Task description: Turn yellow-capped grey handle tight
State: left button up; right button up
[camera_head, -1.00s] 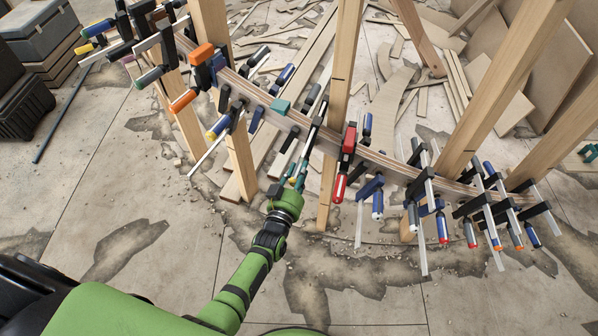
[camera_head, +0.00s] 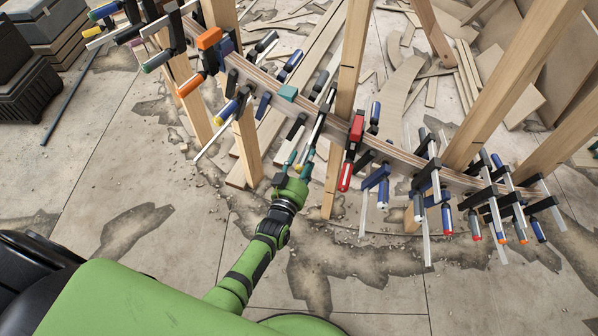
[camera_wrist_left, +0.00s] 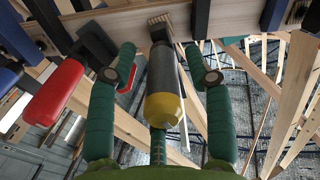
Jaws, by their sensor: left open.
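The yellow-capped grey handle (camera_wrist_left: 163,88) hangs in the middle of the left wrist view, its yellow cap towards my palm. My left gripper (camera_wrist_left: 162,62) is open, with one green finger on each side of the handle. Gaps show between the fingers and the handle, so it is not gripped. In the head view my left gripper (camera_head: 299,160) reaches up to the underside of the curved wooden stringer (camera_head: 320,122), left of a red clamp (camera_head: 355,130). There the handle is small and partly hidden by the fingers. My right gripper is not in view.
Many clamps line the stringer, including an orange one (camera_head: 208,40) and a blue one (camera_head: 376,178). A red handle (camera_wrist_left: 52,102) hangs close left of my fingers in the wrist view. Wooden posts (camera_head: 346,95) stand along the stringer.

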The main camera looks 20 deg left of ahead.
pick_arm(q)
jog(key=s, duration=1.1)
jog(key=shift+s, duration=0.3)
jog(key=shift+a, duration=0.1)
jog(key=s+p, duration=0.1)
jog(key=s, duration=0.2)
jog(key=shift+w, duration=0.1)
